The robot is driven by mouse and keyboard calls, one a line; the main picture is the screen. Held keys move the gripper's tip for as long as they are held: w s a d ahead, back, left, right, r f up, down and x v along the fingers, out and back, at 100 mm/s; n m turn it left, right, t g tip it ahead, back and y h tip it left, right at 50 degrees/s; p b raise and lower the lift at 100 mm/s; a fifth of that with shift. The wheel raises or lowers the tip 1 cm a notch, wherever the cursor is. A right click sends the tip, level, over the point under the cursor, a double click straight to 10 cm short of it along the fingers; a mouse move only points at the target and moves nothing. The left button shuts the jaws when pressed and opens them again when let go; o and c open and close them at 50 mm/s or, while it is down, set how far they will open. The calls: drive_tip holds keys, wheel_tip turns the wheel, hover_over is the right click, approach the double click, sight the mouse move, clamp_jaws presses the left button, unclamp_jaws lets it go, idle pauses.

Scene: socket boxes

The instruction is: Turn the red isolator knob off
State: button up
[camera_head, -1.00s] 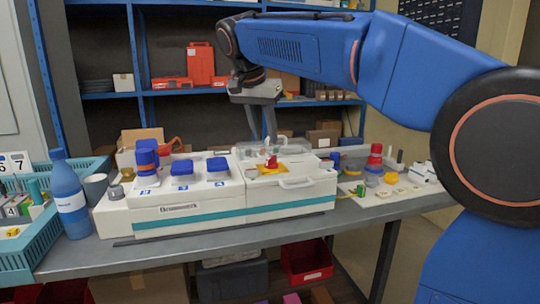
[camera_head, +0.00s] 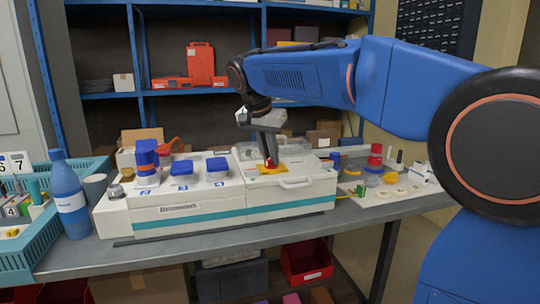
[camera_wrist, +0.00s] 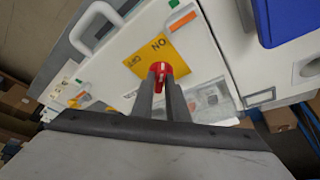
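The red isolator knob (camera_head: 271,163) sits on a yellow plate (camera_head: 262,171) at the right end of the white socket box (camera_head: 210,203). In the wrist view the knob (camera_wrist: 161,70) shows on its yellow plate (camera_wrist: 184,48), with ON above it and OFF to its left. Its pale mark seems to face ON. My gripper (camera_head: 270,158) is lowered at the knob. In the wrist view its two grey fingers (camera_wrist: 161,78) lie close together at the knob, with a narrow gap between them. I cannot tell whether they press on it; part of the knob is hidden.
A raised clear cover (camera_head: 294,146) stands behind the knob, with a white handle (camera_head: 295,183) in front. Blue-capped sockets (camera_head: 182,168) lie left. A blue bottle (camera_head: 70,196) and teal crate (camera_head: 28,250) stand further left, small parts (camera_head: 385,178) right.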

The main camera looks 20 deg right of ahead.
clamp_jaws()
drive_tip(key=shift+n, duration=0.4)
drive_tip(key=n+y, duration=0.1)
drive_tip(key=n, duration=0.1)
drive_tip(key=shift+d+n+t, duration=0.15)
drive_tip(key=shift+n+t, duration=0.15)
drive_tip(key=shift+t, duration=0.1)
drive_tip(key=n+y, duration=0.1)
drive_tip(key=n, duration=0.1)
drive_tip(key=n+y, duration=0.1)
drive_tip(key=n, duration=0.2)
drive_tip(key=shift+s+d+n+t, duration=0.1)
drive_tip(key=shift+d+n+t, duration=0.1)
drive_tip(key=shift+n+t, duration=0.1)
drive_tip(key=n+y, duration=0.2)
drive_tip(key=n, duration=0.2)
drive_tip(key=shift+d, duration=0.1)
drive_tip(key=shift+d+n+g+y, duration=0.1)
drive_tip(key=shift+n+g+y, duration=0.25)
drive_tip(key=shift+n, duration=0.85)
drive_tip(key=shift+n+g+y, duration=0.25)
drive_tip(key=shift+n+g, duration=0.1)
drive_tip(key=shift+n, duration=0.85)
